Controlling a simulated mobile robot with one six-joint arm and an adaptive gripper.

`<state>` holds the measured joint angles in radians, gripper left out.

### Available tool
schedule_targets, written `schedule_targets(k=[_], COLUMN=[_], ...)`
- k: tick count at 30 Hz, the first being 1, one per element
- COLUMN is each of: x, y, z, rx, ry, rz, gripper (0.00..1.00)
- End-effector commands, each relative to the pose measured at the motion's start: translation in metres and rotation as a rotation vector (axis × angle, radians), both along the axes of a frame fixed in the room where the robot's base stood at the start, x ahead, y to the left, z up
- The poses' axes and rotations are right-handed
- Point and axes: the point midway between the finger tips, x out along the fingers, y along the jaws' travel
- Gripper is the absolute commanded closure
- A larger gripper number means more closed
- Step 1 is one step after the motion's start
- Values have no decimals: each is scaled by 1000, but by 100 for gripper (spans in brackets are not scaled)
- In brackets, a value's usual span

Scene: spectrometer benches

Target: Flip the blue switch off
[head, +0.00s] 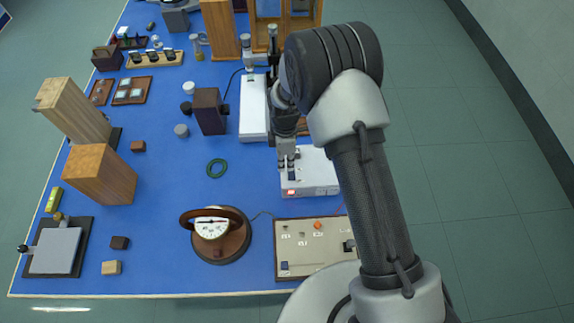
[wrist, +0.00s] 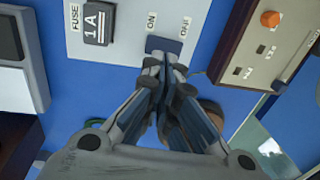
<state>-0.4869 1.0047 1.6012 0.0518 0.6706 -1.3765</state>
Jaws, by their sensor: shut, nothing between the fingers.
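The blue switch (wrist: 164,44) shows in the wrist view on a white panel (wrist: 122,45), between two "ON" labels. My gripper (wrist: 166,62) is shut and empty, with its fingertips right at the near edge of the switch and partly covering it. I cannot tell whether they touch it or which way it is tipped. In the head view my gripper (head: 288,163) points down over a white instrument box (head: 318,178) with a small red lit spot. The switch cannot be made out there.
In the wrist view a dark fuse block (wrist: 98,22) is beside the switch. A beige control board (head: 300,259) with an orange knob lies in front of the box. A round dial meter (head: 222,245) stands left of it.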

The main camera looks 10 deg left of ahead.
Motion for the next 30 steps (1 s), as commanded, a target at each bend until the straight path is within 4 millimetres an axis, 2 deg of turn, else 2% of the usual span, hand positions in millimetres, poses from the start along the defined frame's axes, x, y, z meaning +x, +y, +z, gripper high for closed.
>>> schedule_targets(k=[1,6,13,19,30], x=[1,6,11,13,13], y=[3,4,5,6,5], z=[18,55,96,111,113], rx=[2,3,1,0,0], ry=[-3,-5,-2,-1,-1], rz=[-1,-1,-1,-1,-2], gripper=[100,100,100,100,100])
